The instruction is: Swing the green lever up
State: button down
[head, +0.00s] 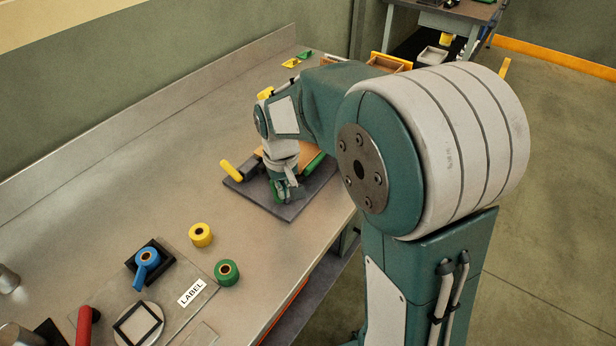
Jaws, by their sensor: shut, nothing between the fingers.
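The green lever (314,163) shows as a green grip at the right side of a fixture on a dark base plate (262,203). My arm hides part of the fixture, so the lever's pivot and exact tilt cannot be made out. My gripper (282,196) points down over the front of the plate, just left of and nearer than the green lever. It is shut and empty. Whether its fingertips touch the fixture is too small to tell. A yellow lever (231,170) sticks out at the fixture's left side.
A label card (192,292) and red handle (87,325) are nearby. The metal bench (130,180) is clear left of the plate. Open bins (390,62) stand behind my arm.

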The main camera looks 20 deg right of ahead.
dwell(0.3)
jog(key=shift+w+a, duration=0.25)
jog(key=shift+w, duration=0.05)
jog(key=shift+r, duration=0.1)
notch_tip(320, 180, up, 9)
jog(key=s, duration=0.1)
jog(key=shift+d, duration=0.4)
dwell(0.9)
dwell(0.7)
jog(key=s+d+r+t, duration=0.1)
jog(key=s+t, duration=0.1)
jog(key=s, duration=0.7)
jog(key=s+d+r+m+t, duration=0.1)
jog(key=s+d+r+t, duration=0.1)
jog(key=s, duration=0.7)
jog(key=shift+s+d+t, duration=0.15)
jog(key=shift+s+t, duration=0.25)
jog(key=shift+t, duration=0.4)
